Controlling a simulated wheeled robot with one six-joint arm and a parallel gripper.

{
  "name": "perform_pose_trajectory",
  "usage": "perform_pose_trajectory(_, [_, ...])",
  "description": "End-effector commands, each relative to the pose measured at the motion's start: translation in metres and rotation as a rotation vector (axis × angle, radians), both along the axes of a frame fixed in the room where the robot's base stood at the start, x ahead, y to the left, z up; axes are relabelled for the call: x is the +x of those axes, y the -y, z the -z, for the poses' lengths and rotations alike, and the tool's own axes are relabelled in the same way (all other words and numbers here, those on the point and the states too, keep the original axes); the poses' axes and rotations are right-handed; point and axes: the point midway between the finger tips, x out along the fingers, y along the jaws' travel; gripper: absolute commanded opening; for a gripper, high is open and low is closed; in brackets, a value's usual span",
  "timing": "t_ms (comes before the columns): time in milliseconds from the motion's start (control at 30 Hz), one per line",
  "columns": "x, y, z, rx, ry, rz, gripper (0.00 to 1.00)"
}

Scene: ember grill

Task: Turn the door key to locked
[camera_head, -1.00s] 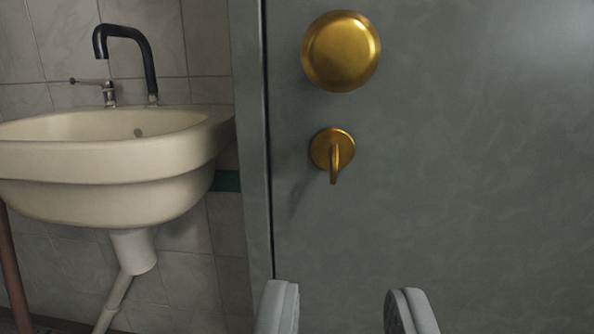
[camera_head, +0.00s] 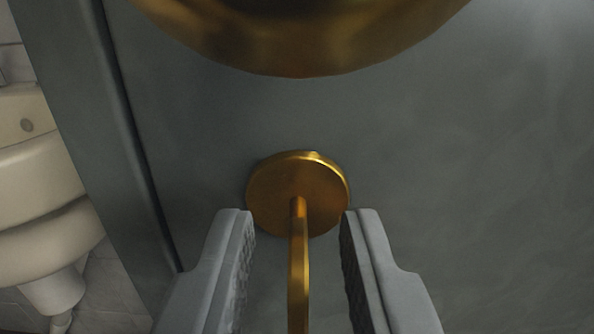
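The door key is a brass lever (camera_head: 299,270) on a round brass plate (camera_head: 270,190), set in the grey door (camera_head: 470,170). The lever points straight down in the picture. My gripper (camera_head: 296,222) is open, with one grey finger on each side of the lever. Gaps show between the lever and both fingers, so neither touches it. The lower end of the lever runs out of the frame.
A large round brass knob (camera_head: 300,35) sticks out just above the key, cut off by the top edge. The door frame (camera_head: 85,110) runs down the left. A cream washbasin (camera_head: 40,190) stands beyond it against a tiled wall.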

Motion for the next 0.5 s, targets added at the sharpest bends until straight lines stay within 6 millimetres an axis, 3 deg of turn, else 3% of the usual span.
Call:
perform_pose_trajectory(200, [0.0132,0.0007,0.0001,0.0,0.0,0.001,0.26])
perform_pose_trajectory(467, [0.0141,0.0007,-0.0001,0.0,0.0,0.0,0.26])
perform_pose_trajectory(500, [0.014,0.0006,-0.0001,0.0,0.0,0.0,0.22])
